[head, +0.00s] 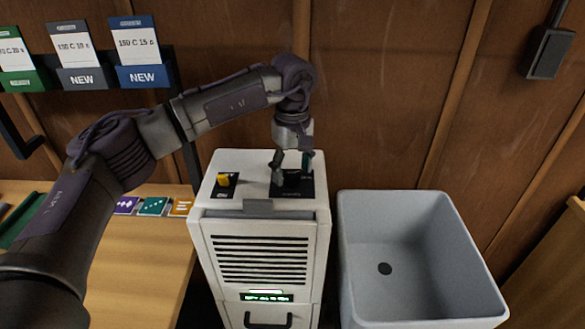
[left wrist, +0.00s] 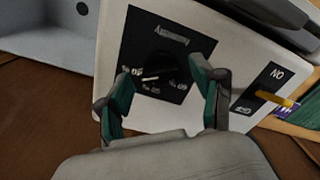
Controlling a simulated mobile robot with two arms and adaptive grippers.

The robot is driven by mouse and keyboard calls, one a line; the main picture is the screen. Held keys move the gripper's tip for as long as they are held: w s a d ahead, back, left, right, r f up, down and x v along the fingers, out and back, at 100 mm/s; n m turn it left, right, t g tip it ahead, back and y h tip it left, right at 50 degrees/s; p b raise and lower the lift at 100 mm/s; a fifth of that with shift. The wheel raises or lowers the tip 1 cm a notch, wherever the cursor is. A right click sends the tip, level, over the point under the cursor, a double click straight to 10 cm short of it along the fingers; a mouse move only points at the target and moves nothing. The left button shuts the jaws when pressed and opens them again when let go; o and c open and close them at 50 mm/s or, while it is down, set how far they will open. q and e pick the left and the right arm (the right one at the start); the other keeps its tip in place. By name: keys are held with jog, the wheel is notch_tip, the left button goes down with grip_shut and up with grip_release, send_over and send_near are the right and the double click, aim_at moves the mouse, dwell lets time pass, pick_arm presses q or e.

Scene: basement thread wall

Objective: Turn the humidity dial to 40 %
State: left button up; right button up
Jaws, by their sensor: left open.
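The white dehumidifier (head: 265,260) stands below my left arm in the head view, with a lit green display (head: 266,296) too small to read. The black humidity dial (left wrist: 158,72) is on its top panel, with a white pointer line and percent labels that I cannot read surely. My left gripper (head: 291,176) points down over the dial panel. In the left wrist view its green-padded fingers (left wrist: 165,95) are apart on either side of the dial; I cannot tell whether they touch it. My right gripper does not show.
A yellow switch (head: 226,180) marked ON sits left of the dial, also in the left wrist view (left wrist: 282,101). A grey sink (head: 420,250) stands to the right. A wooden table (head: 140,270) with coloured cards is at left, and card holders (head: 140,76) hang on the wall.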

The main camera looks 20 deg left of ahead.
aim_at(292, 173)
pick_arm(q)
jog(key=shift+r, duration=0.1)
notch_tip(292, 173, up, 12)
dwell(0.4)
